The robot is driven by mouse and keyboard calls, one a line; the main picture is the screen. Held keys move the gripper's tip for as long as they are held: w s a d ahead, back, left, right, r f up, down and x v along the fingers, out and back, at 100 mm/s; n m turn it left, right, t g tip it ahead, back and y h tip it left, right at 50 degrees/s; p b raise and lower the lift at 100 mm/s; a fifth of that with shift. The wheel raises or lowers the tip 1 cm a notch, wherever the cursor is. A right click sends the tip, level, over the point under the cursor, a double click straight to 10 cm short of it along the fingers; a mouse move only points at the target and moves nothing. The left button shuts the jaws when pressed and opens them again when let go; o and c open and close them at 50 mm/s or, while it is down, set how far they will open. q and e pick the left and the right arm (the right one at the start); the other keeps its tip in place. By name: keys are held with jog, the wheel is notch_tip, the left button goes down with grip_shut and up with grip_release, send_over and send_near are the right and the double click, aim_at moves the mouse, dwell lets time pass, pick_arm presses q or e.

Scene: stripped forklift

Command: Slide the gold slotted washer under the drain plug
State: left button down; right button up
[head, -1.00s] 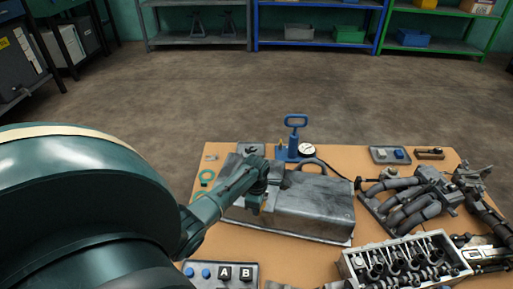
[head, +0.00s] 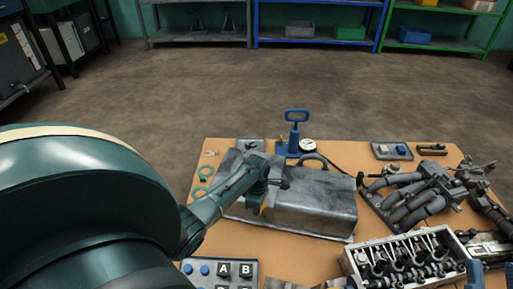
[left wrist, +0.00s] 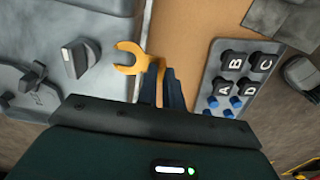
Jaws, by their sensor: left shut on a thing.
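The gold slotted washer (left wrist: 128,58) shows in the left wrist view as a fork-shaped piece with its open slot to the left. My left gripper (left wrist: 162,82) is shut on its tail end. A grey knob-like plug (left wrist: 80,57), which looks like the drain plug, stands on the grey pan left of the washer, with a clear gap between them. In the head view my left gripper (head: 262,207) is at the left end of the grey metal pan (head: 315,205), and the washer is mostly hidden there. My right gripper (head: 491,273) shows two blue fingertips apart at the lower right.
A button box (head: 225,270) lies at the table's front left. A blue hand pump with gauge (head: 295,140) stands behind the pan. A cylinder head (head: 405,258) and pipe manifold (head: 410,190) fill the right side. Green rings (head: 205,174) lie at the left edge.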

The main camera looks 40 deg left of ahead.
pick_arm(q)
jog(key=shift+w+a+f, duration=0.1)
jog(key=shift+w, duration=0.25)
dwell(0.3)
jog(key=shift+w+a+b, duration=0.3)
jog(key=shift+w+b, duration=0.3)
jog(key=shift+b, duration=0.05)
jog(key=shift+w+a, duration=0.1)
jog(key=shift+w, duration=0.1)
jog(key=shift+w+a+b, duration=0.15)
jog(key=shift+w+b, duration=0.05)
jog(key=shift+b, duration=0.25)
jog(key=shift+w+a+f+b, duration=0.1)
jog(key=shift+w+a+b, duration=0.05)
jog(key=shift+w+b, duration=0.2)
jog(key=shift+w+a+f+b, duration=0.1)
jog(key=shift+w+f+b, duration=0.1)
jog(key=shift+b, duration=0.15)
jog(key=shift+w+a+f+b, duration=0.1)
jog(key=shift+w+a+b, duration=0.1)
jog(key=shift+w+b, duration=0.2)
jog(key=c, duration=1.5)
grip_release()
